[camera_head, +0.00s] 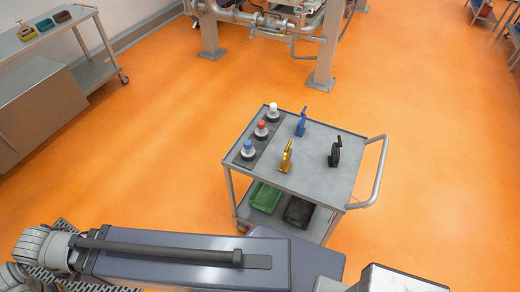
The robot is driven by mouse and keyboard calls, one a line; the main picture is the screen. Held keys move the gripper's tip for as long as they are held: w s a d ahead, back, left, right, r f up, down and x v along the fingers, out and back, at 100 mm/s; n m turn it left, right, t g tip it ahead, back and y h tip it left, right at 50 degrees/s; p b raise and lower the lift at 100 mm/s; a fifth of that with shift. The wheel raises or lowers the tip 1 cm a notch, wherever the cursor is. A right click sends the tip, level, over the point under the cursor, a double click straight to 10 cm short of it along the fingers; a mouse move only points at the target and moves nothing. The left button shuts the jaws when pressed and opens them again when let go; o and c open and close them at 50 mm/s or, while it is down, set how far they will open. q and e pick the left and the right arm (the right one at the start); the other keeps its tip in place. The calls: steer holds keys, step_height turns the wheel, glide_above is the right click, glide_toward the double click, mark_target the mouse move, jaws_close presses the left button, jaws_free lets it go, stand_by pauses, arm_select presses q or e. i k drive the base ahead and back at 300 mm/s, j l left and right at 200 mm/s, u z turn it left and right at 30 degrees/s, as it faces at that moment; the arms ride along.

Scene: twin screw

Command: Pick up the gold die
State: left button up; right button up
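The gold die (286,157) stands upright on the grey top of the metal cart, near its front edge left of centre. A blue die (301,122) of similar shape stands behind it, and a black die (335,153) stands to its right. Nothing touches the gold die. Neither gripper's fingers can be seen.
Orange floor around is clear.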

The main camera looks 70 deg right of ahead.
mark_target(285, 166)
steer(key=z, duration=0.45)
steer(key=j+z, duration=0.1)
steer(key=z, duration=0.8)
steer(key=k+z, duration=0.1)
steer(key=z, duration=0.75)
steer(key=k+z, duration=0.1)
steer(key=z, duration=0.35)
